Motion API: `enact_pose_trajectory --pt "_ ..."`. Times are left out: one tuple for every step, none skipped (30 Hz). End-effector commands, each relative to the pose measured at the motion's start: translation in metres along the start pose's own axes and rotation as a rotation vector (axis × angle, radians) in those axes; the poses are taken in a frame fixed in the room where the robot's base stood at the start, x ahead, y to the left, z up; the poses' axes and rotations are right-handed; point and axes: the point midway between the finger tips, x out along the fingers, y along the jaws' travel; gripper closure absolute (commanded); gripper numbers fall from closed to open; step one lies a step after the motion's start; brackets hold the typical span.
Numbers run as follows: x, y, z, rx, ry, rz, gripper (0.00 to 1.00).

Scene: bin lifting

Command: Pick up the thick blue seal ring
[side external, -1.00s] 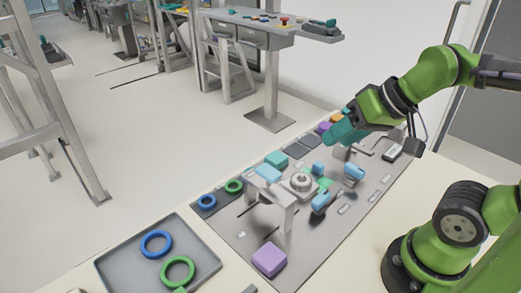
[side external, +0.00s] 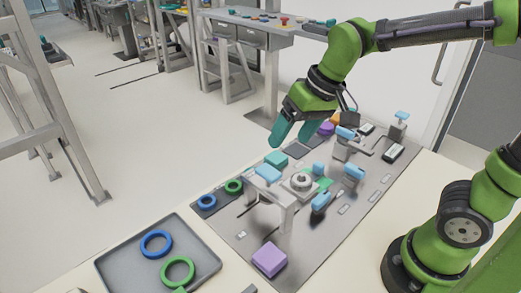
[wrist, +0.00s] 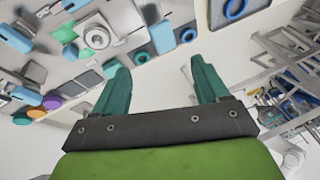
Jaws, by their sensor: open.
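One blue ring (side external: 156,244) lies in the grey tray at the front left, beside a green ring (side external: 178,271). Another blue ring (side external: 207,202) lies on a dark plate at the left edge of the work panel, next to a second green ring (side external: 233,186). I cannot tell for sure which blue ring is the thicker. The wrist view shows the tray's blue ring (wrist: 235,8) at the top and the panel's blue ring (wrist: 188,35) lower left of it. My gripper (side external: 290,140) is open and empty, above the panel's far left side, away from both; its teal fingers also show (wrist: 160,68).
The grey tray (side external: 112,267) has a raised rim. The work panel (side external: 250,236) carries a metal bracket (side external: 287,218), a round fitting (side external: 300,181), light-blue parts and a purple block (side external: 270,259).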

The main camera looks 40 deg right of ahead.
Motion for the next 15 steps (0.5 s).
enact_pose_trajectory --pt "0.012 -0.012 -0.014 -0.027 -0.043 0.015 0.26" --pt "0.018 -0.018 -0.021 -0.042 -0.065 0.024 0.26" --pt "0.027 -0.027 -0.031 -0.061 -0.093 0.036 0.26" --pt "0.034 -0.034 -0.038 -0.077 -0.113 0.046 0.26" --pt "0.042 -0.040 -0.044 -0.091 -0.134 0.056 0.26" --pt "0.052 -0.050 -0.053 -0.111 -0.160 0.071 0.26" --pt "0.061 -0.056 -0.059 -0.124 -0.179 0.082 0.26" --pt "0.070 -0.063 -0.065 -0.138 -0.198 0.093 0.26" --pt "0.082 -0.072 -0.072 -0.157 -0.221 0.110 0.26" --pt "0.091 -0.079 -0.077 -0.171 -0.238 0.121 0.26" --pt "0.100 -0.085 -0.081 -0.183 -0.255 0.134 0.26" --pt "0.112 -0.094 -0.087 -0.198 -0.274 0.151 0.26" --pt "0.120 -0.100 -0.090 -0.208 -0.288 0.163 0.26" --pt "0.128 -0.105 -0.094 -0.218 -0.300 0.174 0.26" --pt "0.136 -0.112 -0.098 -0.227 -0.312 0.189 0.26"
